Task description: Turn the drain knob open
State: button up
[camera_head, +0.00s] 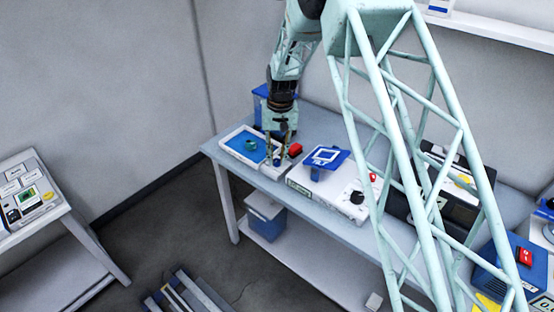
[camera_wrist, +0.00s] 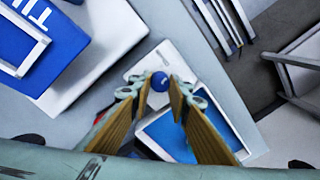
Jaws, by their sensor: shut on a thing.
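The drain knob is a small round blue knob (camera_wrist: 160,81) on the white end of a shallow tray unit (camera_wrist: 150,62), seen in the wrist view. My gripper (camera_wrist: 160,88) has its two fingertips on either side of the knob, shut on it. In the head view my gripper (camera_head: 277,156) points down at the right end of the white tray unit (camera_head: 232,146), where the fingers mostly hide the knob. The unit's blue basin (camera_head: 240,139) holds a small teal ring-like thing (camera_head: 251,144). The knob's turn angle cannot be told.
A red object (camera_head: 295,149) sits close right of my gripper. A white instrument with a blue-framed top (camera_head: 327,156) stands further right on the bench (camera_head: 320,125). A blue box (camera_head: 262,104) stands behind. The bench's front edge runs close before the tray unit.

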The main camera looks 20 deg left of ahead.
aim_at(278, 159)
jog(key=n, duration=0.3)
jog(key=shift+n+b, duration=0.3)
jog(key=shift+n, duration=1.7)
jog(key=o, duration=0.9)
jog(key=shift+c, duration=0.2)
jog(key=shift+r, duration=0.1)
notch_tip(278, 159, up, 12)
jog(key=shift+w, duration=0.25)
